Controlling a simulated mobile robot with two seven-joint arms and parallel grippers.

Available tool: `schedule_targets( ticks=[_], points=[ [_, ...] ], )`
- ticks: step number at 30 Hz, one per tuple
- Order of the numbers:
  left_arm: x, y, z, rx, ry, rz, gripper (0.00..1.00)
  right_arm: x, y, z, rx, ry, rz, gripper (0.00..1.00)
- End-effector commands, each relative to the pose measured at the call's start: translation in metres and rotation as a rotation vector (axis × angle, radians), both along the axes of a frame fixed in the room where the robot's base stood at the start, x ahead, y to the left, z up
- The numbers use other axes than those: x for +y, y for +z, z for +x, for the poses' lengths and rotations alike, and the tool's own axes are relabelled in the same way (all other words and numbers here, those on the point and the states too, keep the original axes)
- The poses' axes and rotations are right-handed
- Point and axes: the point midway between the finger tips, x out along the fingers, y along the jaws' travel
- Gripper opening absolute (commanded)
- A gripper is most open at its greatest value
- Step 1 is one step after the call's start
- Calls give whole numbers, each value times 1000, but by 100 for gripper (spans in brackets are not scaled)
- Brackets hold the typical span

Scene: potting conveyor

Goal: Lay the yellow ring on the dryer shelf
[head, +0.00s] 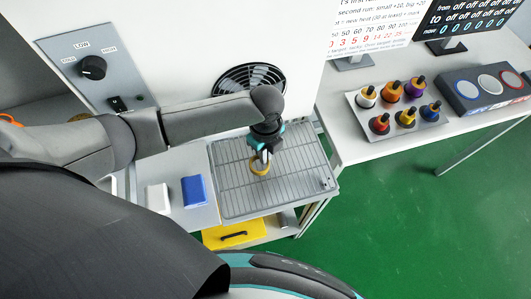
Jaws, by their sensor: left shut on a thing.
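A yellow ring (257,170) is at the fingertips of my left gripper (262,160) in the head view. The left gripper points down over the dryer shelf (235,205), a grey wire rack in front of the white cabinet. The gripper is shut on the ring. The ring is over the middle of the rack; I cannot tell if it touches the wires. The fingers hide part of the ring. My right gripper is not in view.
A blue block (194,191) and a white block (158,198) stand left of the rack. A tray (437,128) of several coloured bottles and a box with round pads (488,85) are on the right table. The visible rack around the ring is clear.

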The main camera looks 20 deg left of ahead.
Motion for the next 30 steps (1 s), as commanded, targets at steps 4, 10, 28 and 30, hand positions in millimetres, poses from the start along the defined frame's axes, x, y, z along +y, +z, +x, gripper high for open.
schedule_targets(
  ticks=[4,10,28,30],
  points=[
    [0,-1,0,0,0,0,0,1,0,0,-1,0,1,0],
    [0,-3,0,0,0,0,21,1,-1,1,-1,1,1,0],
    [0,21,1,-3,0,-1,36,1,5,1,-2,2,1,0],
    [0,35,1,-4,-1,-1,36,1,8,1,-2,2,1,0]
  ],
)
